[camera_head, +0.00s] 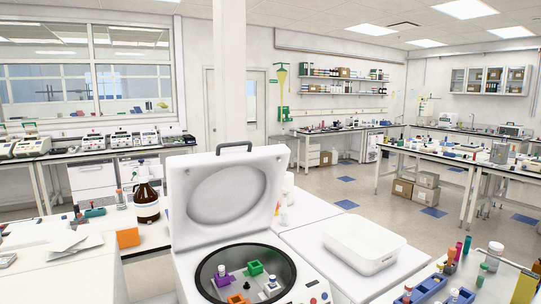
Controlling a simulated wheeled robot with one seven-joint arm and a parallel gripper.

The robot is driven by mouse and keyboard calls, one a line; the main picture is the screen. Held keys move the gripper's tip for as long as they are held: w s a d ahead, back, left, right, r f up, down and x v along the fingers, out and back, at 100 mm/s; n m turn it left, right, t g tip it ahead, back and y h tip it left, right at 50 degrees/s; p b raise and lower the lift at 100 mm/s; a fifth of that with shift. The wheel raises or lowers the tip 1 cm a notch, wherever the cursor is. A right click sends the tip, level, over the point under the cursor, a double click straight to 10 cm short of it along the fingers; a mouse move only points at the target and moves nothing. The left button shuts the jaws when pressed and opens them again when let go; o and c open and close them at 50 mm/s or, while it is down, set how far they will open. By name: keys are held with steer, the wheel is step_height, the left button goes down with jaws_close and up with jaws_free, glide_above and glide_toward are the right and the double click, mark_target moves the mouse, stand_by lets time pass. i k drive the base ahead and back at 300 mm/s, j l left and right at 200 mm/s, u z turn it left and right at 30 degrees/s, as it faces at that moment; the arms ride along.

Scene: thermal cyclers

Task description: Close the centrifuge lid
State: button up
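The white centrifuge (182,272) stands at the bottom middle of the head view. Its lid (224,196) is open and stands nearly upright at the back, with a dark handle (234,147) on its top edge. The round dark-rimmed chamber (246,280) lies exposed, with purple, green and orange tube holders inside. Its lower edge is cut off by the frame. My gripper does not show in this view.
A brown bottle (146,204) and an orange block (128,238) stand left of the centrifuge. A white tray (364,246) lies to its right. Blue racks with coloured tubes (428,289) are at the lower right. Open floor (330,185) shows behind.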

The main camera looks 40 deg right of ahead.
mark_target(218, 195)
steer(key=z, duration=0.85)
